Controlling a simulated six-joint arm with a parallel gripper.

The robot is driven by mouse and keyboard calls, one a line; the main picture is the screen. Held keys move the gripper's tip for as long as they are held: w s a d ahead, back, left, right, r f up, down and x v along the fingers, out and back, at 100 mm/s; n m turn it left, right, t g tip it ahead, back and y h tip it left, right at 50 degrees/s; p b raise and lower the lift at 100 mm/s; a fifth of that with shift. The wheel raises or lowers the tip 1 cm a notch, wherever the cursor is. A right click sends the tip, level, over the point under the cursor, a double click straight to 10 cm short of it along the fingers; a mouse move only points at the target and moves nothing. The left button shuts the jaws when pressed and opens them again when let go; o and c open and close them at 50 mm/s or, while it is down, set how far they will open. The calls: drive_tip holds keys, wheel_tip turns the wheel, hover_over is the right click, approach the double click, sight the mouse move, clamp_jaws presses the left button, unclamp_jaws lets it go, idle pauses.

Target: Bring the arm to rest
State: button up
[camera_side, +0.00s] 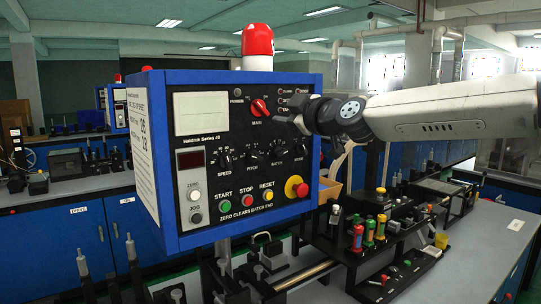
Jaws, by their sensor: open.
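My arm reaches in from the right, and my gripper (290,119) is at its end in front of the blue control panel (244,228). The dark fingers are small against the dark panel face, and their gap is hard to make out. They are close to the red MAIN switch (259,108), just to its lower right. Contact cannot be told. I see nothing held in the gripper.
A red beacon (257,40) tops the panel. Below are a green START button (226,208) and a red-on-yellow stop knob (297,187). Racks with coloured-handled tools (380,228) crowd the bench to the right. Bare grey bench top (480,255) lies at far right.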

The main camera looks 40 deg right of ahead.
drive_tip(key=s+d+f+m+g+y, duration=0.1)
drive_tip(key=s+f+m+g, duration=0.2)
drive_tip(key=f, duration=0.9)
drive_tip(key=s+d+f+m+g, duration=0.1)
drive_tip(key=s+f+g, duration=0.3)
drive_tip(key=f, duration=0.8)
drive_tip(key=s+d+f+m+g, duration=0.1)
drive_tip(key=s+f+g, duration=0.3)
drive_tip(key=s+f, duration=0.4)
drive_tip(key=s+d+f+m+g+h, duration=0.1)
drive_tip(key=s+f+m+g, duration=0.3)
drive_tip(key=s+f, duration=0.5)
drive_tip(key=shift+s+d, duration=0.75)
drive_tip(key=shift+s, duration=0.05)
